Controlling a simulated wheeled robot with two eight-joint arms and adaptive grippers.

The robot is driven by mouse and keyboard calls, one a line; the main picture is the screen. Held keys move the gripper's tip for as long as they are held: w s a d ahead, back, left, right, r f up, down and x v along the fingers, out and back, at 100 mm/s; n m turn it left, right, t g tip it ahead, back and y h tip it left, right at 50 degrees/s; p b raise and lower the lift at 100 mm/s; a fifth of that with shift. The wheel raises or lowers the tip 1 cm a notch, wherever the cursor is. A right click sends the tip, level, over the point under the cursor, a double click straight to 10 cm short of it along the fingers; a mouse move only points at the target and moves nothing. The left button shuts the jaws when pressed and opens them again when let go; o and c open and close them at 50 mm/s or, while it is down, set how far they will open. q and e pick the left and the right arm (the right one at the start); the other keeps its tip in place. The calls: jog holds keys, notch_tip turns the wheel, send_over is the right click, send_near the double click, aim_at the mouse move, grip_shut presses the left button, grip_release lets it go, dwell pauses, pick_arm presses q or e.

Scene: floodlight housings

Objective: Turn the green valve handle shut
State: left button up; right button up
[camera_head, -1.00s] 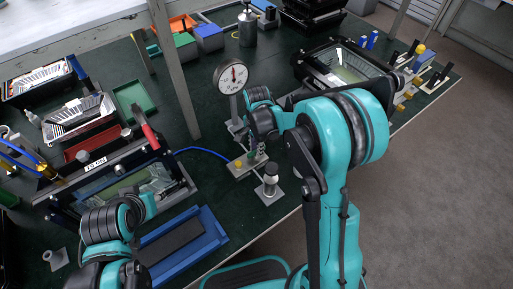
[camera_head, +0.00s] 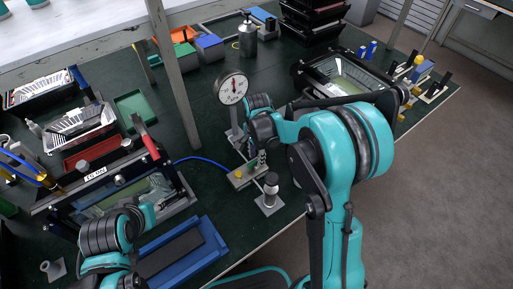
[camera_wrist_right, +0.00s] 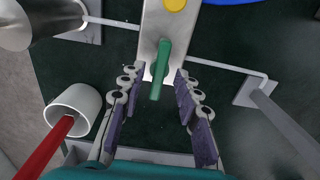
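The green valve handle (camera_wrist_right: 160,70) is a short upright bar in the right wrist view, on a pale metal block (camera_wrist_right: 168,28) with a yellow knob (camera_wrist_right: 174,4). My right gripper (camera_wrist_right: 155,78) is open, with one finger on each side of the handle's near end. Dark gaps show between the handle and both fingers, so it is not gripped. In the head view my right wrist (camera_head: 259,108) hangs over the valve block (camera_head: 240,179) and mostly hides the handle. My left arm (camera_head: 105,236) is at lower left; its fingers cannot be made out.
A round dial gauge (camera_head: 232,87) stands just behind the valve block. A small post on a plate (camera_head: 270,190) stands in front, close to the table edge. A blue hose (camera_head: 203,157) runs left to a clamped housing fixture (camera_head: 170,203). A blue tray (camera_head: 205,247) lies at front.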

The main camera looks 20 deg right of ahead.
notch_tip(320, 180, up, 11)
dwell(0.3)
dwell(0.4)
jog(key=s+d+r+n+t, duration=0.2)
jog(key=s+n+t, duration=0.5)
jog(key=s+n, duration=0.7)
jog(key=s, duration=0.3)
jog(key=shift+r, duration=0.2)
